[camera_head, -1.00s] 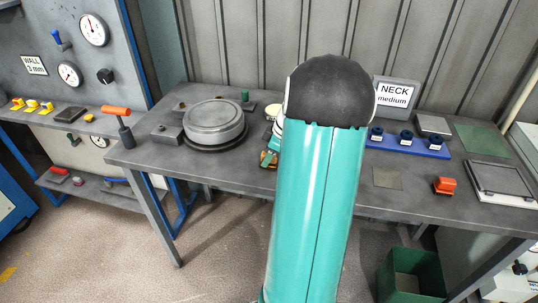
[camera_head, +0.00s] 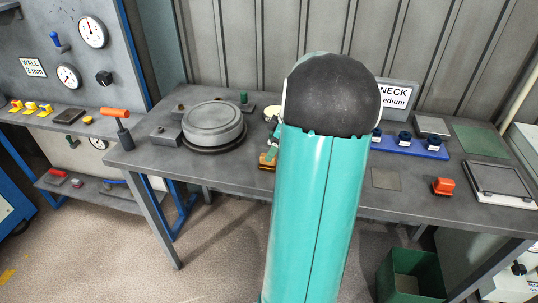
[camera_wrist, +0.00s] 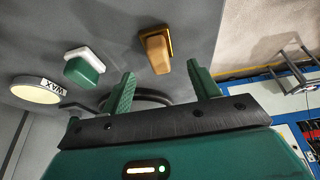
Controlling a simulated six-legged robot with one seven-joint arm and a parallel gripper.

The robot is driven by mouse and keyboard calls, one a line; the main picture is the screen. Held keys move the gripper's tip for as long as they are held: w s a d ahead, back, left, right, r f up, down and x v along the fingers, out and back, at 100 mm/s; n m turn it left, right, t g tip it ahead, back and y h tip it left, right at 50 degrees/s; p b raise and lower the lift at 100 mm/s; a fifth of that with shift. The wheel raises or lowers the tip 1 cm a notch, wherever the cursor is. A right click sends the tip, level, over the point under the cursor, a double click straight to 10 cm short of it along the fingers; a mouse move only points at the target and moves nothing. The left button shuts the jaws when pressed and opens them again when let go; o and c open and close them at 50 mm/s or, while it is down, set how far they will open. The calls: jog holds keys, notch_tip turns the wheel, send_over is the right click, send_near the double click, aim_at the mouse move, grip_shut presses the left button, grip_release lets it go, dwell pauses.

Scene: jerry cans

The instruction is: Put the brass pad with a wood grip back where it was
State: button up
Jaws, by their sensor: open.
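The brass pad with a wood grip (camera_wrist: 156,50) rests on the grey bench top in the wrist view, its tan wooden grip over a brass edge. In the head view it shows at the bench's front edge (camera_head: 267,160), just left of my arm. My gripper (camera_wrist: 163,84) is open, its two green fingers apart and nothing between them. The pad lies beyond the fingertips, between their lines, apart from both. In the head view my arm hides most of my gripper.
A white pad with a green grip (camera_wrist: 85,67) and a WAX tin (camera_wrist: 38,90) lie left of the pad. A round grey turntable (camera_head: 213,123) stands left of my arm.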

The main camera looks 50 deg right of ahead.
jog(key=v, duration=0.7)
jog(key=w+a+r+m+h, duration=0.1)
jog(key=w+a+r, duration=0.2)
jog(key=a, duration=0.9)
jog(key=w+a+r+m+h, duration=0.1)
jog(key=w+a+r, duration=0.15)
jog(key=a, duration=0.85)
jog(key=s+a+m, duration=0.1)
jog(key=s+a, duration=0.2)
jog(key=a, duration=0.3)
jog(key=s+a+t, duration=0.1)
jog(key=s+a, duration=0.2)
jog(key=a, duration=0.4)
jog(key=s+a+m, duration=0.1)
jog(key=s+a, duration=0.2)
jog(key=a, duration=0.4)
jog(key=shift+f+m, duration=0.2)
jog(key=shift+m, duration=0.1)
jog(key=shift+a, duration=0.1)
jog(key=c, duration=0.5)
jog(key=shift+c, duration=0.2)
